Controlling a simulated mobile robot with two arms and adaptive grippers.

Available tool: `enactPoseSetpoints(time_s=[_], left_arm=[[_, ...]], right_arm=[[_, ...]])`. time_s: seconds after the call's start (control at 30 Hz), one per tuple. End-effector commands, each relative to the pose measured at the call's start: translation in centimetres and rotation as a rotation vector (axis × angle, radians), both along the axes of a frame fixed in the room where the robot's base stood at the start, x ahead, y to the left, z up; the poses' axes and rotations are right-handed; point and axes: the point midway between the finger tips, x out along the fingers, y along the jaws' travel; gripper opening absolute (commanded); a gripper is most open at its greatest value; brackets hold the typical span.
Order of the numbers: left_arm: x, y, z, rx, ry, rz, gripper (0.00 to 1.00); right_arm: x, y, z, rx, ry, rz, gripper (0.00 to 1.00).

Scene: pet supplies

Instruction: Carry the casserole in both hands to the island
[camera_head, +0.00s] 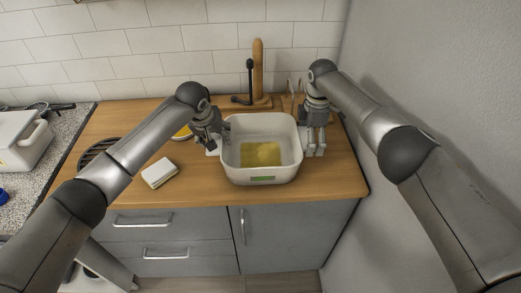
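The casserole, a white rectangular dish (262,172) with something yellow in it, stands on the wooden counter. My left gripper (220,143) is at the dish's left side, close to its rim. My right gripper (316,148) points down at the right side, beside the rim, with its fingers spread a little apart. I cannot tell whether the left fingers touch or grip the dish; they are partly hidden by its wrist. The island is not recognizable in this view.
A small white block (159,173) lies left of the dish. A wooden paper-towel-type stand (258,70) is behind it. A grey speckled counter with a white lidded container (20,138) is at the left. A grey wall (440,90) closes the right side.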

Motion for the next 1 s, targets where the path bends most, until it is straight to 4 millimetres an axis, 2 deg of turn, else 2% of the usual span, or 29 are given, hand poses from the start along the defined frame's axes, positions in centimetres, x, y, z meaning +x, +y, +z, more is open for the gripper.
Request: enactPoseSetpoints(time_s=[0.07, 0.4, 0.47, 1.0], left_arm=[[0.0, 0.0, 0.0, 0.000, 0.000, 0.000, 0.44], [0.0, 0.0, 0.0, 0.000, 0.000, 0.000, 0.01], [0.0, 0.0, 0.0, 0.000, 0.000, 0.000, 0.00], [0.1, 0.0, 1.2, -0.001, -0.004, -0.001, 0.00]], right_arm=[[0.0, 0.0, 0.0, 0.000, -0.001, 0.000, 0.73], [0.1, 0.0, 0.0, 0.000, -0.002, 0.000, 0.29], [0.1, 0.0, 0.0, 0.000, -0.003, 0.000, 0.22], [0.2, 0.0, 1.2, 0.000, -0.006, 0.001, 0.22]])
